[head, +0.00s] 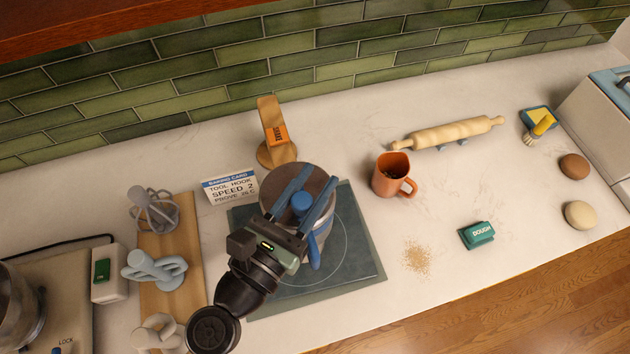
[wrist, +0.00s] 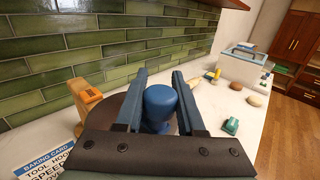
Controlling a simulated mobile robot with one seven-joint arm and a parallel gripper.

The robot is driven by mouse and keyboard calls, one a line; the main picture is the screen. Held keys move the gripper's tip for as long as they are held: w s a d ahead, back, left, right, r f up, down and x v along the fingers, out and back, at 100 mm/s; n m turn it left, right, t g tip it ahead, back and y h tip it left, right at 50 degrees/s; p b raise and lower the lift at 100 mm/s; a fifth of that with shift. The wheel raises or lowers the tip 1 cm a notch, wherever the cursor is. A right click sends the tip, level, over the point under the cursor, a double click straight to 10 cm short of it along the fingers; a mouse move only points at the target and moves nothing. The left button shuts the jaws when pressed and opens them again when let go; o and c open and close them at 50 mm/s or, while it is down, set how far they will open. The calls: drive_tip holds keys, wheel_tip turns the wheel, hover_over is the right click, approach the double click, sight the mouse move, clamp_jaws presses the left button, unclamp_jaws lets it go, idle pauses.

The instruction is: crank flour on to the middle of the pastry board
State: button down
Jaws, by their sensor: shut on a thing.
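The sifter (head: 319,172) is a can with a brownish top and a blue knob (head: 302,203). It is over the middle of the dark pastry board (head: 360,225), which bears a thin pale circle. I cannot tell whether it rests on the board. My gripper (head: 322,176) reaches over the can's top with its two blue fingers either side of the knob, shut on it. The knob (wrist: 160,105) also shows between the fingers in the wrist view. The can and my gripper hide part of the circle; I see no flour on the bare board.
An orange mug (head: 391,176) stands right of the board, with a rolling pin (head: 447,133) behind it. Brown crumbs (head: 416,258) and a green dough box (head: 477,235) lie farther right. A wooden stand (head: 270,130) and a baking card (head: 230,188) stand close behind. Mixer tools (head: 155,268) lie left.

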drive_tip(key=m+g+h, duration=0.1)
drive_tip(key=m+g+h+b, duration=0.1)
drive_tip(key=h, duration=0.1)
drive_tip(key=m+g+h, duration=0.1)
drive_tip(key=shift+s+a+f+m+g+b, duration=0.15)
drive_tip(key=shift+s+m+g+b, duration=0.15)
drive_tip(key=shift+b, duration=0.1)
drive_tip(key=m+g+h+b, duration=0.1)
drive_tip(key=m+g+h, duration=0.1)
drive_tip(key=shift+s+a+f+g+b, duration=0.1)
drive_tip(key=shift+s+a+g+b, duration=0.1)
drive_tip(key=shift+g+b, duration=0.15)
drive_tip(key=m+g+h+b, duration=0.1)
drive_tip(key=g+b, duration=0.1)
drive_tip(key=a+m+g+h+b, duration=0.1)
drive_tip(key=m+g+b, duration=0.1)
drive_tip(key=g, duration=0.1)
drive_tip(key=shift+s+f+m+h+b, duration=0.1)
drive_tip(key=shift+s+m+h+b, duration=0.1)
drive_tip(key=shift+m+h+b, duration=0.15)
drive_tip(key=m+g+b, duration=0.1)
drive_tip(key=g+b, duration=0.1)
drive_tip(key=b, duration=0.1)
drive_tip(key=shift+a+r+m+g+h, duration=0.2)
drive_tip(key=shift+m+g+h, duration=0.05)
drive_tip(key=shift+m+g, duration=0.1)
drive_tip(key=shift+s, duration=0.1)
drive_tip(key=c, duration=0.5)
unclamp_jaws()
drive_tip(key=shift+r, duration=0.1)
